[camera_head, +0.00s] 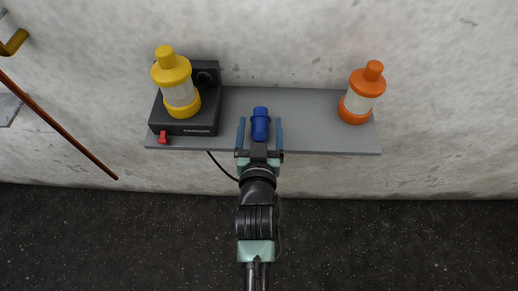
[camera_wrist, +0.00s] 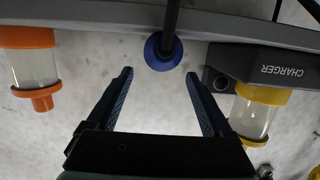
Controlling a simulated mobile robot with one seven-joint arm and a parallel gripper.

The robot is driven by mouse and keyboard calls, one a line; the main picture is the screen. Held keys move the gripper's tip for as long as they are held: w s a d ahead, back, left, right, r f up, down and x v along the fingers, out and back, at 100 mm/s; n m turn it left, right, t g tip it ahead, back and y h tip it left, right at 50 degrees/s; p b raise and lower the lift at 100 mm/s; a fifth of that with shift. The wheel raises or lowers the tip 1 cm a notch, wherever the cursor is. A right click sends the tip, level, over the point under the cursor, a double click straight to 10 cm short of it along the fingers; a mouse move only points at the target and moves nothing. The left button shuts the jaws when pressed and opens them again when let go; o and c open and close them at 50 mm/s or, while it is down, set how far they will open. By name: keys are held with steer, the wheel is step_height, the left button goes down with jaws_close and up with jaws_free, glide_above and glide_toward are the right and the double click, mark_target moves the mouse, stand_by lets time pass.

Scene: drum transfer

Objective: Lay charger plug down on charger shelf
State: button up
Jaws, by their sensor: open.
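The blue charger plug (camera_head: 260,124) shows between the fingers of my gripper (camera_head: 260,119) over the middle of the grey charger shelf (camera_head: 310,115). The fingers are open, with a gap on each side of the plug. In the wrist view the blue plug (camera_wrist: 163,52) shows end-on just past the open fingertips (camera_wrist: 158,74), with a dark rod or cable running up from it. The shelf edge (camera_wrist: 110,14) crosses the top of that view. I cannot tell whether the plug's whole length rests on the shelf.
The dark charger (camera_head: 205,124) stands at the shelf's left, with a yellow-capped bottle (camera_head: 181,95) on it and a red part (camera_head: 163,138) at its front. An orange-capped bottle (camera_head: 358,103) stands at the right. A black cable (camera_head: 222,168) hangs below the shelf. Bare shelf lies right of the plug.

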steer(key=s+r+b, duration=0.1)
steer(key=s+r, duration=0.1)
steer(key=s, duration=0.8)
steer(key=shift+s+r, duration=0.15)
steer(key=shift+s, duration=0.2)
steer(key=shift+w+r, duration=0.1)
